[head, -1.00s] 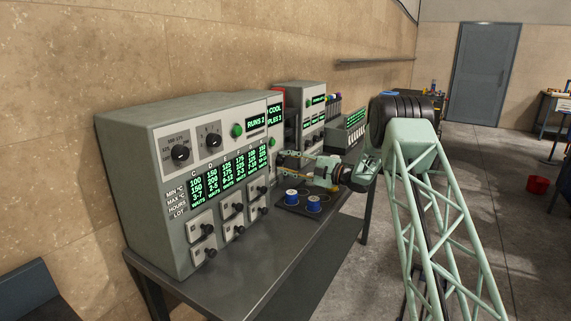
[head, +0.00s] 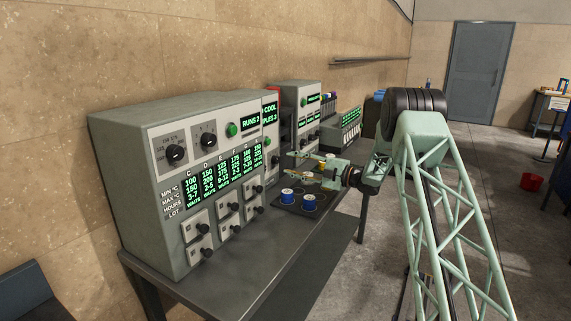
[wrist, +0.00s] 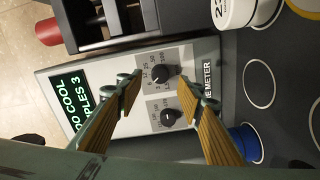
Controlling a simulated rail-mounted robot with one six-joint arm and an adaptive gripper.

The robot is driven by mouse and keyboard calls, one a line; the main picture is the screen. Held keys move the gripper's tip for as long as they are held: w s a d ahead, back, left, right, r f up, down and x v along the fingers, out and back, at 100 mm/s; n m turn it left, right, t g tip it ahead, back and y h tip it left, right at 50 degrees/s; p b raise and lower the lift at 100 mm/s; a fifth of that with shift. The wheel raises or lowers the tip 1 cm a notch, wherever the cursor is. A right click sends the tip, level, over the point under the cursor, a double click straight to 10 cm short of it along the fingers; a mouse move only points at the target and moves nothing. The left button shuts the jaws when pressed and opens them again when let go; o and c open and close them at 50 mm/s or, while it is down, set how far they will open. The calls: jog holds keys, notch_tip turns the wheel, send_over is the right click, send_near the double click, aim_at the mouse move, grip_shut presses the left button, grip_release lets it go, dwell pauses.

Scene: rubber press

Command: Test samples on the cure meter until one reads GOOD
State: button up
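The cure meter (wrist: 130,62) fills the middle of the wrist view, turned sideways. Its green display (wrist: 80,100) reads "OO COOL" and "PLES 3", partly cut off. An upper dial (wrist: 160,75) and a lower dial (wrist: 170,117) sit beside it. In the head view the meter's display (head: 270,108) shows at the big cabinet's right end. My gripper (head: 288,165) is open, its two fingers apart with nothing between them. In the wrist view the fingers (wrist: 158,88) spread to either side of the dials. Two blue samples with white tops (head: 287,195) (head: 310,201) stand on the dark mat.
A large cabinet (head: 140,140) with dials and lot columns stands on the bench at left; its screen reads "RUNS 2". Another instrument (head: 300,98) and a rack (head: 345,125) stand farther back. A white container (wrist: 236,12) is at the wrist view's top. The bench front (head: 235,270) is clear.

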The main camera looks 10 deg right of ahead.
jog(key=v, duration=0.6)
jog(key=shift+s+d, duration=0.1)
